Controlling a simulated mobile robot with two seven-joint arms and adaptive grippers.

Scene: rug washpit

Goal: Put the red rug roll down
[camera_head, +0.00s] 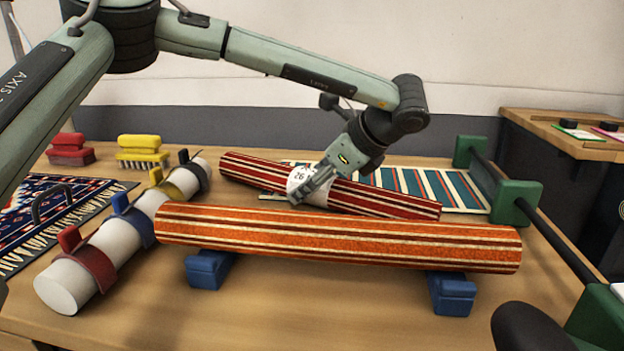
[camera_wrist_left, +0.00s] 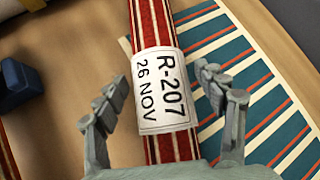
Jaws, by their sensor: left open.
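The red rug roll (camera_head: 395,200) with cream stripes lies slantwise behind the orange roll, partly over a teal striped rug. I cannot tell whether it rests flat on what is below it. Its white label (camera_wrist_left: 160,90) reads R-207, 26 NOV in the left wrist view. My left gripper (camera_head: 308,188) is at the middle of the red roll, over the label. In the left wrist view its fingers (camera_wrist_left: 160,80) are apart, one on each side of the roll, with gaps visible. My right gripper is not in view.
An orange striped roll (camera_head: 330,238) lies in front on blue blocks (camera_head: 452,293). The teal striped rug (camera_head: 455,190) lies behind. Green blocks with a dark bar (camera_head: 515,200) line the right. Brushes (camera_head: 140,148) sit back left.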

